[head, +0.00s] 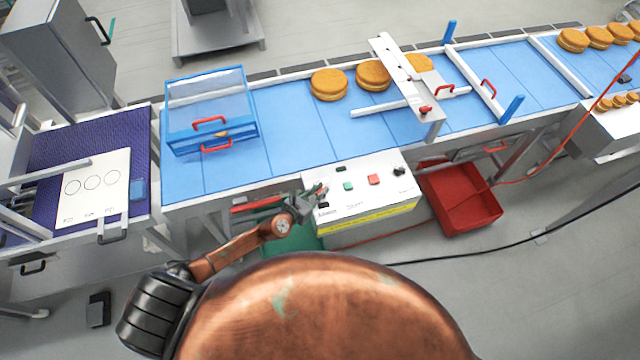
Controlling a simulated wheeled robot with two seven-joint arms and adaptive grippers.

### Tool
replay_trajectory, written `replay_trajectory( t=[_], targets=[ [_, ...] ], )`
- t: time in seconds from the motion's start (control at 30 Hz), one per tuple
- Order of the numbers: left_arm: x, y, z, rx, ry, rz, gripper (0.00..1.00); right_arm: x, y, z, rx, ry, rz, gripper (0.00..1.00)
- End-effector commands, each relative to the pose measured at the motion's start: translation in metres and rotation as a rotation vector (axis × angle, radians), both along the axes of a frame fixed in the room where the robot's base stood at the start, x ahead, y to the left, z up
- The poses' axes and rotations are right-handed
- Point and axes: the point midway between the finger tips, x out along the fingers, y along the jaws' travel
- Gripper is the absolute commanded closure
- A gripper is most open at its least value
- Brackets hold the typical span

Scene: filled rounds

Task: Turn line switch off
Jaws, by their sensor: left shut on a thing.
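A white control box (362,205) with a yellow stripe stands at the front of the blue conveyor. My left gripper (318,194) is at the left end of its top panel, shut on a small part there that looks like the line switch. The gripper covers most of this part, so its position cannot be read. To the right on the panel are a green button (348,186), a red button (373,179) and a black knob (399,171). My right gripper is not in view.
The blue conveyor (280,130) carries filled rounds (330,84) and a clear-lidded blue box (210,108). A red crate (462,200) stands right of the control box. A black cable (470,258) crosses the open floor. A purple mat (60,145) lies at left.

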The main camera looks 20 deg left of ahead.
Motion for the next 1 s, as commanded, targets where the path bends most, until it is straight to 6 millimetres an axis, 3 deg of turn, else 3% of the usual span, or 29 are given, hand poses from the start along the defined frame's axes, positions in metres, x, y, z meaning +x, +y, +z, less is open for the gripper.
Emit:
replay_trajectory(
  t=[0.1, 0.6, 1.0],
  targets=[
    [0.002, -0.004, 0.007, -0.009, -0.008, 0.064, 1.00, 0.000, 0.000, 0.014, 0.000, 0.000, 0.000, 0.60],
    [0.003, -0.005, 0.004, -0.005, -0.002, 0.432, 1.00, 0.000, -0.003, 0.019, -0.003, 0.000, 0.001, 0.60],
    [0.004, -0.005, 0.002, -0.003, -0.005, 0.764, 1.00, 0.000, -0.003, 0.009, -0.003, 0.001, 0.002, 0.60]
  ],
)
